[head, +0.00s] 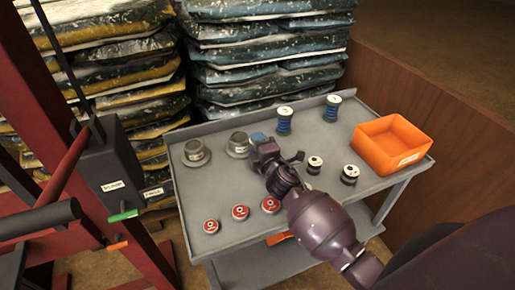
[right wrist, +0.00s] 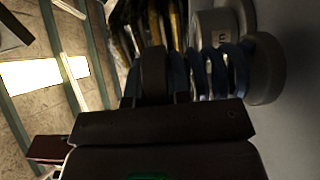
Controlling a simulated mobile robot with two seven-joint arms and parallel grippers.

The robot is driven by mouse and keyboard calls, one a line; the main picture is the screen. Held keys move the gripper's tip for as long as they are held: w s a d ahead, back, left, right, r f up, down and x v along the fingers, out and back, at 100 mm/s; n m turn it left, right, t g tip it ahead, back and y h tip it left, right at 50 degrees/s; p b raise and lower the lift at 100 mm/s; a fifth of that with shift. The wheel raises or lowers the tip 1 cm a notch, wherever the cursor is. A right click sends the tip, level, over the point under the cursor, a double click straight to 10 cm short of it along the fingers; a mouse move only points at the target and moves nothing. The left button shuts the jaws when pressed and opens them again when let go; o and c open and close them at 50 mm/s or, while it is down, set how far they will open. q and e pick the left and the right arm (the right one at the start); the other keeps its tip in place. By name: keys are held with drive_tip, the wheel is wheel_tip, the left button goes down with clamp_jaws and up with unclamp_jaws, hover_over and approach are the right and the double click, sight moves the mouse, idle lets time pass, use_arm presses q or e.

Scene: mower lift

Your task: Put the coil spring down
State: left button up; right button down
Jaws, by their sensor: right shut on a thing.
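My right gripper (head: 268,152) is over the grey table (head: 221,187) and shut on a blue coil spring (head: 257,138), which is mostly hidden behind it in the head view. In the right wrist view the same spring (right wrist: 218,72) shows blue coils and a grey end cap (right wrist: 267,68) at the fingers. The cap is close to the grey table surface at the right; I cannot tell if it touches. Two more blue springs stand upright at the table's back, a nearer one (head: 284,121) and one farther right (head: 332,108). My left gripper is out of view.
Two grey flanged cups (head: 195,153) (head: 238,146) stand left of the held spring. Three red discs (head: 240,212) lie in front. Two black-and-white spools (head: 314,165) (head: 349,174) and an orange bin (head: 388,150) are to the right. A red frame with a pump box (head: 110,170) stands left.

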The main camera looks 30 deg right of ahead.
drive_tip(key=shift+f, duration=1)
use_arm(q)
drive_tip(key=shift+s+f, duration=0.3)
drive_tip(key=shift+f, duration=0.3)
use_arm(e)
drive_tip(key=c, duration=1.1)
unclamp_jaws()
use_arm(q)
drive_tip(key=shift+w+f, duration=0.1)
use_arm(e)
drive_tip(key=shift+o, duration=0.2)
